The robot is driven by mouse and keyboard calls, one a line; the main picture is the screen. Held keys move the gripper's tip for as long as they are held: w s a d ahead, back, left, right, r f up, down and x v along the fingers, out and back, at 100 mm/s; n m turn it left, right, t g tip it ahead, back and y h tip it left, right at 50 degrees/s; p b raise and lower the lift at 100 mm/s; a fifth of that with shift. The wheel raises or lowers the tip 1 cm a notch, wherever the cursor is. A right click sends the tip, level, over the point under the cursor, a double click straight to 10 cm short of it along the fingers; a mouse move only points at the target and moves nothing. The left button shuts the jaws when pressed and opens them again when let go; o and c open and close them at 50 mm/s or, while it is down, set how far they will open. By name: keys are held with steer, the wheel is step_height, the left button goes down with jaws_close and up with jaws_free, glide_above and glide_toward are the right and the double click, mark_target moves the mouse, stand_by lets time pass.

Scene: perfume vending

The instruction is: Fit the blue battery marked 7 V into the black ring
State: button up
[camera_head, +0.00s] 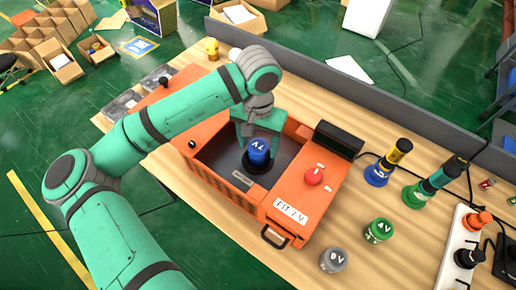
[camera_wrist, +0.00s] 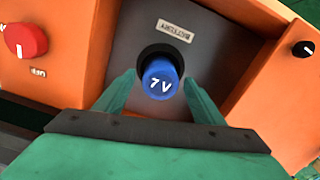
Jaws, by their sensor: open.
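The blue battery (camera_head: 258,151), marked 7 V, stands in the open bay of the orange machine (camera_head: 216,186). In the wrist view, the battery (camera_wrist: 161,82) shows its top with 7 V. The black ring (camera_head: 255,168) shows around the battery's lower end; in the wrist view the ring (camera_wrist: 157,49) shows as a dark rim behind it. The battery's base is hidden, so how deep it sits cannot be told. My gripper (camera_wrist: 160,80) is open, with a green finger on each side of the battery and visible gaps. It also shows in the head view (camera_head: 259,138).
The machine's panel has a red knob (camera_head: 314,176) and a FIT 7 V label (camera_head: 290,212). Bay walls surround my gripper.

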mark_target(258, 146)
step_height(258, 146, up, 9)
stand_by(0.3)
stand_by(0.5)
